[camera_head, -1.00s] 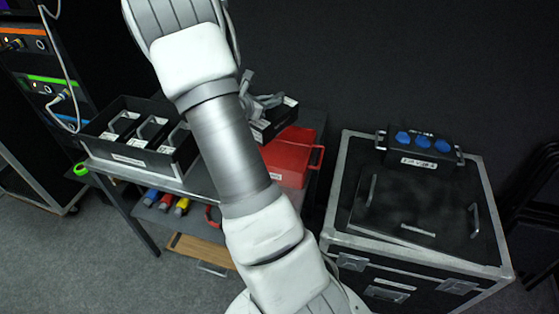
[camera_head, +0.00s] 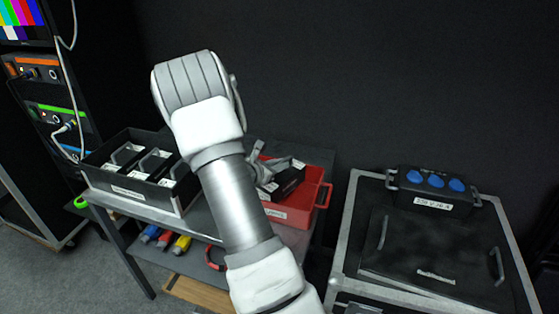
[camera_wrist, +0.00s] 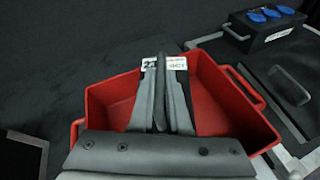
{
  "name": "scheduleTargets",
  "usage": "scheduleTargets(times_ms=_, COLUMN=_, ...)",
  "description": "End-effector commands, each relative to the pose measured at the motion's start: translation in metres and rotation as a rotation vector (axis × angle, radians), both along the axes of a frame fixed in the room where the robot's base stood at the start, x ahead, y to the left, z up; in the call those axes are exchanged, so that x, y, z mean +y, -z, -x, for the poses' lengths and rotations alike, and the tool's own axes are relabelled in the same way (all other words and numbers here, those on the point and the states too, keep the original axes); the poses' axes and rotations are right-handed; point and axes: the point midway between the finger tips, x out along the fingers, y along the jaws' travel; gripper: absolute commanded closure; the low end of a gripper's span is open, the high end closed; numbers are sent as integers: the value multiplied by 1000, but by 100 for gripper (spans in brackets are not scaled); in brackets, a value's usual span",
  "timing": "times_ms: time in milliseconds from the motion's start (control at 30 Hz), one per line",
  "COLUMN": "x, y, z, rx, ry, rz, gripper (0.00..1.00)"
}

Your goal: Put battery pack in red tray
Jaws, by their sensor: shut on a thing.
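My gripper (camera_wrist: 165,125) is shut on the dark battery pack (camera_head: 289,180), which has white labels. In the wrist view only the labelled far end of the battery pack (camera_wrist: 178,64) shows past the fingers; the rest is hidden behind them. The red tray (camera_head: 323,195) stands on the right end of the grey cart. It also shows in the wrist view (camera_wrist: 240,125). The gripper and pack are over the tray's opening, and the pack is tilted in the head view. I cannot tell whether the pack touches the tray's floor.
A black bin (camera_head: 125,193) with several dividers or packs stands left on the cart (camera_head: 205,222). A black flight case (camera_head: 440,250) at the right carries a box with blue sockets (camera_head: 437,190). A rack with cables stands far left. My arm hides the cart's middle.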

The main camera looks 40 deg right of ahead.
Motion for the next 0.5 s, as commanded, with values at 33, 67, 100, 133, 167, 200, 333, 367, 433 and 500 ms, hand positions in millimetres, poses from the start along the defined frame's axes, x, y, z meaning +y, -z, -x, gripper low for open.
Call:
scheduleTargets(times_ms=33, x=-1, y=-1, z=-1, rx=-4, ry=1, rz=7, gripper=100)
scheduleTargets(times_ms=67, x=-1, y=0, z=-1, rx=-5, ry=1, rz=7, gripper=100)
scheduleTargets(times_ms=100, x=-1, y=2, z=-1, rx=-5, ry=1, rz=7, gripper=100)
scheduleTargets(times_ms=133, x=-1, y=5, z=-1, rx=-5, ry=1, rz=6, gripper=100)
scheduleTargets(times_ms=167, x=-1, y=8, z=-1, rx=-4, ry=1, rz=6, gripper=100)
scheduleTargets(times_ms=200, x=-1, y=13, z=0, rx=-3, ry=1, rz=5, gripper=100)
scheduleTargets(times_ms=333, x=-1, y=29, z=-1, rx=-2, ry=1, rz=7, gripper=100)
scheduleTargets(times_ms=367, x=-1, y=32, z=-1, rx=-3, ry=1, rz=7, gripper=100)
scheduleTargets(times_ms=433, x=-1, y=36, z=-1, rx=-5, ry=1, rz=7, gripper=100)
scheduleTargets(times_ms=500, x=-1, y=37, z=-1, rx=-5, ry=1, rz=7, gripper=100)
